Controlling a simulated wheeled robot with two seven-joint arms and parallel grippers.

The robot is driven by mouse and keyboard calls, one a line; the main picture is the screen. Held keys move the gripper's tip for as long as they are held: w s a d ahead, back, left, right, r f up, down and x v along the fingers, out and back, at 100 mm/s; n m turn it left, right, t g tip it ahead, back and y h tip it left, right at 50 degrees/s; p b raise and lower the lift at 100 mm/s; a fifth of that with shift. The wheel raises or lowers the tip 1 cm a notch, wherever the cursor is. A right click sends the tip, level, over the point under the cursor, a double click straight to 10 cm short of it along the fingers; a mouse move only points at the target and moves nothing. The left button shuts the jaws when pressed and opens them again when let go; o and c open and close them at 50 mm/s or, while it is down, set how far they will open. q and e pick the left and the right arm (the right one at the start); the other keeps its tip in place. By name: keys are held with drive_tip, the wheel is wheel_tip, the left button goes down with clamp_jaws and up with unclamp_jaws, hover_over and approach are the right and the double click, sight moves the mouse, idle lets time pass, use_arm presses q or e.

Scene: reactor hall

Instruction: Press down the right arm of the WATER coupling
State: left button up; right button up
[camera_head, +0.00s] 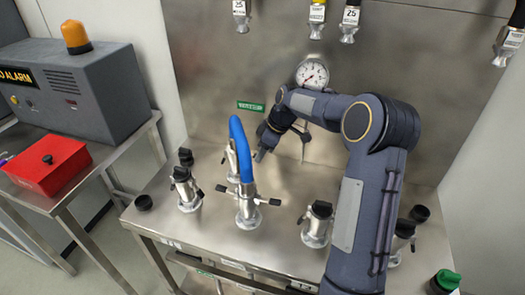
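A silver coupling with a blue hose (241,145) looping up from its top stands on the steel bench; I take it as the WATER coupling (247,212). Its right arm (271,202) is a short rod with a dark tip, sticking out to the right about level. Its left arm (225,189) points out to the left. My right gripper (262,153) is above and behind the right arm, to the right of the hose, apart from the coupling. Its fingers are small and partly hidden, so its opening is unclear. My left gripper is not in view.
Capped silver fittings stand left (186,188) and right (317,224) of the coupling. A pressure gauge (313,74) is behind my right arm. A green label (251,106) is on the back wall. A red box (47,163) and an alarm unit (75,85) are at left.

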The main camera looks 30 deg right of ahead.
drive_tip(key=shift+f, duration=0.2)
drive_tip(key=shift+c, duration=0.3)
clamp_jaws()
drive_tip(key=shift+f+b, duration=0.25)
drive_tip(key=shift+b, duration=0.4)
drive_tip(key=f+t+y+b, duration=0.1)
drive_tip(key=b, duration=0.5)
drive_tip(key=f+t+y+b, duration=0.1)
drive_tip(key=t+b, duration=0.1)
drive_tip(key=b, duration=0.4)
drive_tip(key=f+t+y+b, duration=0.2)
drive_tip(key=b, duration=0.4)
drive_tip(key=shift+s+d+b, duration=0.25)
drive_tip(key=shift+b, duration=0.1)
drive_tip(key=shift+r+b, duration=0.1)
drive_tip(key=shift+b, duration=0.65)
drive_tip(key=shift+r, duration=0.1)
